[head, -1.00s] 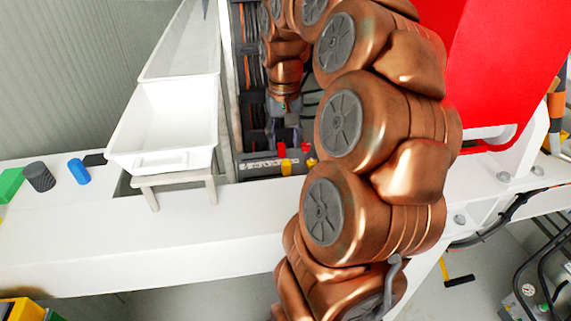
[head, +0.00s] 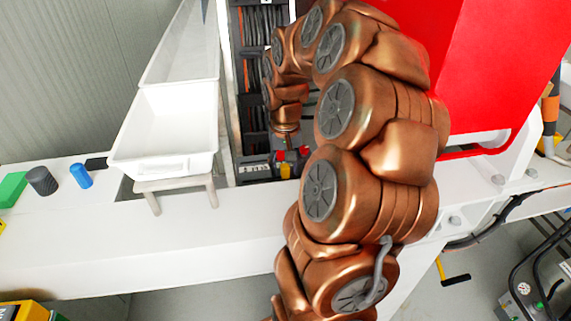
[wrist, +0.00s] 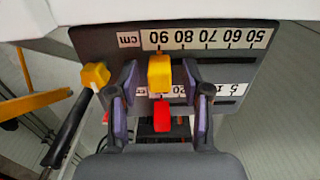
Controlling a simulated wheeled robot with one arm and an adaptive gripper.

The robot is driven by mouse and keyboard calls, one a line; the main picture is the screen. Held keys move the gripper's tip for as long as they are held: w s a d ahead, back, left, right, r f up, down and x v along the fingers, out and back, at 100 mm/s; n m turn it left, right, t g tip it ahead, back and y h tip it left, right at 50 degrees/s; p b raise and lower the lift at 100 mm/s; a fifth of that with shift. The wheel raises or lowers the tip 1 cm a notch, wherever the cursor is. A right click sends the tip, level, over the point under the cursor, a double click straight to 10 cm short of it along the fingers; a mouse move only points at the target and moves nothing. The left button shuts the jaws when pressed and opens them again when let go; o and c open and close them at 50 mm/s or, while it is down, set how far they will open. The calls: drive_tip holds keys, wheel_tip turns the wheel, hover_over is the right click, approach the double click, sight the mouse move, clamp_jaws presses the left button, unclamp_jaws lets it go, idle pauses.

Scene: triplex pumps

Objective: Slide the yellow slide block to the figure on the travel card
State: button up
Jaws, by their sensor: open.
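The yellow slide block (wrist: 160,73) sits on a dark scale board (wrist: 215,70) in the wrist view, just beside the 90 mark of the upside-down cm scale. My gripper (wrist: 160,78) is open, with one purple-padded finger on each side of the yellow block and a gap visible on both sides. A red block (wrist: 162,115) is on the lower scale, nearer my palm. In the head view, a small yellow piece (head: 257,170) shows low in the cabinet, and my arm hides much around it. I cannot make out a travel card in either view.
A yellow knob (wrist: 95,75) on a black lever stands close to the left finger. A white tray (head: 165,165) on a small stand is left of the cabinet. A blue cylinder (head: 81,176) and a dark cylinder (head: 42,181) stand on the white beam at left.

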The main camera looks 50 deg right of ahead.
drive_tip(key=shift+c, duration=0.2)
clamp_jaws()
idle(0.6)
